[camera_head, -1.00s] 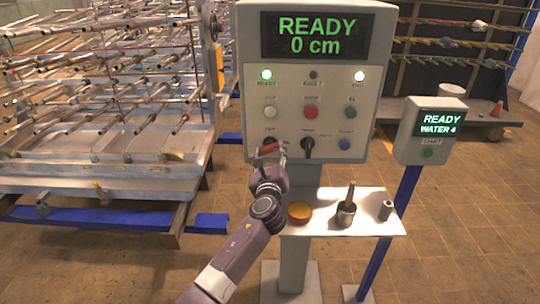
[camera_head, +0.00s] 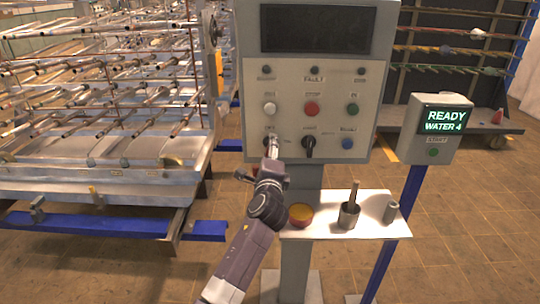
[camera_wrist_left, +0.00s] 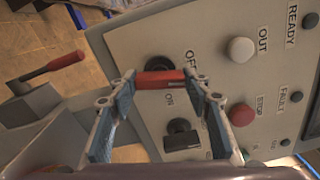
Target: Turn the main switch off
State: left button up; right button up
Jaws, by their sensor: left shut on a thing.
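The main switch is the red-handled rotary switch at the lower left of the control panel (camera_head: 330,75). In the left wrist view its red handle (camera_wrist_left: 160,79) lies between the two fingers of my left gripper (camera_wrist_left: 160,90), which is shut on it. The handle is in line with the OFF label (camera_wrist_left: 191,58), and the ON label (camera_wrist_left: 169,99) is off to its side. In the head view my left gripper (camera_head: 271,148) covers most of the switch. The panel's display (camera_head: 315,28) is dark and its lamps are unlit. My right gripper is not in view.
A black rotary switch (camera_head: 308,147) sits close right of my gripper; push buttons are above. A smaller lit panel (camera_head: 440,125) stands at right.

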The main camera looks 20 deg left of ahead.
pick_arm(q)
jog(key=shift+f+n+b, duration=0.1)
jog(key=shift+n+b, duration=0.45)
jog(key=shift+n, duration=0.75)
jog(key=o, duration=1.2)
jog(key=shift+c, duration=0.2)
jog(key=v, duration=1.2)
